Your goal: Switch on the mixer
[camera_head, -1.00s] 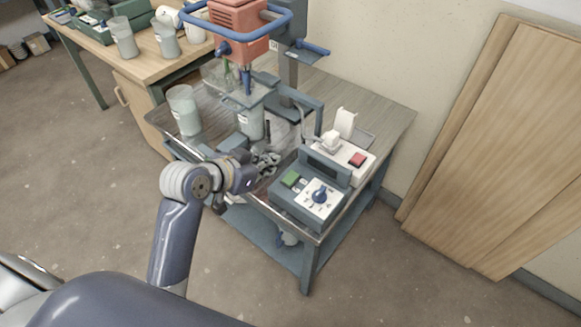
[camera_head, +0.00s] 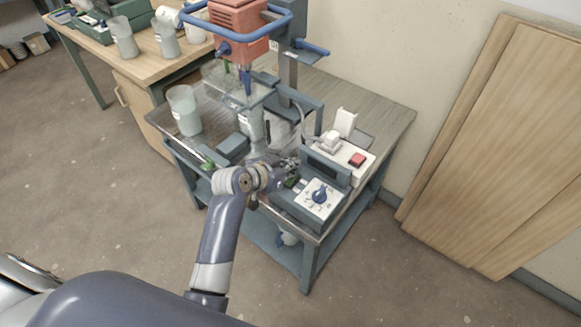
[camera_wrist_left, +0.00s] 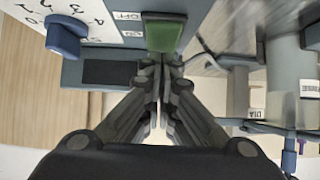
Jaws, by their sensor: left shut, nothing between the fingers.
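The mixer (camera_head: 239,42), with an orange motor head on a grey stand, stands on the cart, its shaft over a container (camera_head: 251,124). Its grey control box (camera_head: 335,218) has a white dial plate and a blue knob (camera_head: 320,195). A green button (camera_head: 291,182) sits at the box's left end, partly hidden by my left gripper (camera_head: 290,168). In the left wrist view, the green button (camera_wrist_left: 162,34) lies just beyond my shut, empty fingertips (camera_wrist_left: 160,62); I cannot tell if they touch it. The blue knob (camera_wrist_left: 64,38) is to its left. My right gripper is not in view.
A white power strip (camera_head: 338,151) with a red switch (camera_head: 357,159) lies behind the control box. A clear bucket (camera_head: 184,110) stands at the cart's left. A wooden bench (camera_head: 90,48) is at the back left. Wooden boards (camera_head: 500,140) lean on the right wall.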

